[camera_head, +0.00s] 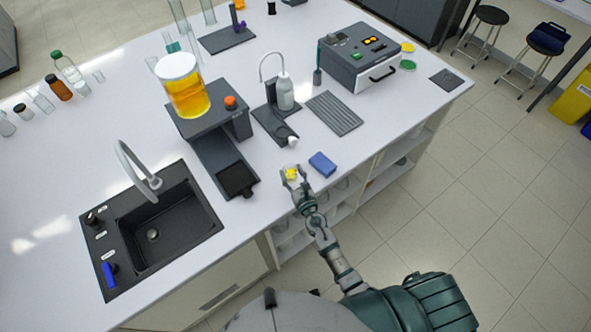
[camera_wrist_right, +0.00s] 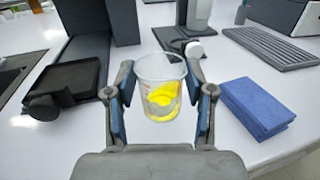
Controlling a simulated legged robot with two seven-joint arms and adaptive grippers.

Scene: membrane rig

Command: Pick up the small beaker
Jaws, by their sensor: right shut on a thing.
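The small beaker (camera_wrist_right: 160,75) is a clear cup with yellow stuff in its lower part. In the right wrist view it stands upright between the two fingers of my right gripper (camera_wrist_right: 160,105), which is shut on it. In the head view my right gripper (camera_head: 292,178) is at the front edge of the white bench, with the yellow (camera_head: 292,173) showing between its fingers. I cannot tell whether the beaker touches the bench. My left gripper is not in view.
A blue folded cloth (camera_head: 322,164) lies just right of the beaker. A black tray (camera_head: 237,180) and a dark stand with a white bottle (camera_head: 285,92) are close behind and left. A grey ridged mat (camera_head: 335,113) and a sink (camera_head: 152,232) are farther off.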

